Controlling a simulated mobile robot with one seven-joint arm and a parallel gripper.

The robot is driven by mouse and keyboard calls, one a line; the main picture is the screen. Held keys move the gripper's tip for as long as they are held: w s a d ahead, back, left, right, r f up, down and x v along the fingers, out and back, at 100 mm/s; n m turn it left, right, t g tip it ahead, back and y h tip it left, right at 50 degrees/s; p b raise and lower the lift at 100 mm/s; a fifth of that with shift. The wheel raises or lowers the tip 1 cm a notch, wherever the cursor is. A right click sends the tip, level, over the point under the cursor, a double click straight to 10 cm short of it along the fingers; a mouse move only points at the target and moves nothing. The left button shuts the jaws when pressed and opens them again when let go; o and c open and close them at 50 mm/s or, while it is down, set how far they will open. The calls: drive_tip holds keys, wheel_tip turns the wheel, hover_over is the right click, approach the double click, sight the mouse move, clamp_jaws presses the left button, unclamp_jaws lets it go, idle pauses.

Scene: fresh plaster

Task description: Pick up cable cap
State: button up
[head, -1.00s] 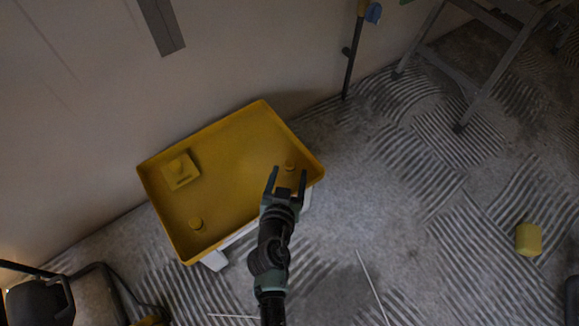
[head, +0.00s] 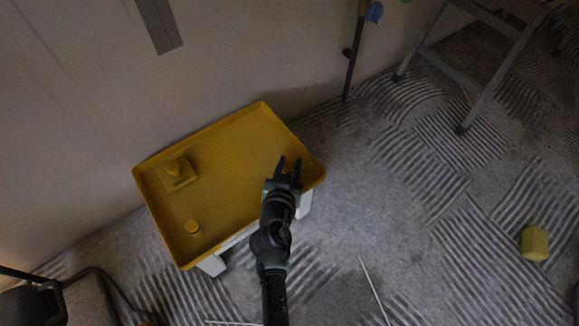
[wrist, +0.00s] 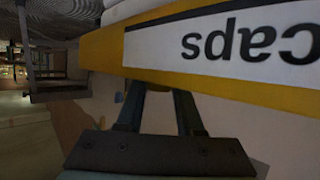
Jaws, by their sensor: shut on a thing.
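A yellow tray (head: 235,140) stands on a white support by the wall in the head view. My gripper (head: 289,164) is over its right end, its fingers shut on a small yellow cable cap (head: 288,168) that is mostly hidden between them. A second small round yellow cap (head: 193,228) stands in the tray's front left part. In the wrist view my gripper's fingers (wrist: 160,105) run up behind a yellow edge with a white label (wrist: 220,42) reading "caps" upside down.
A square yellow block with a round knob (head: 178,174) sits in the tray's left part. A yellow cylinder (head: 534,243) is on the ridged floor at right. A stepladder (head: 470,90) and an upright pole (head: 352,60) stand behind. The tray's middle is clear.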

sight(290, 165)
clamp_jaws()
wheel_tip(290, 165, up, 10)
drive_tip(key=p, duration=0.7)
drive_tip(key=shift+p, duration=0.3)
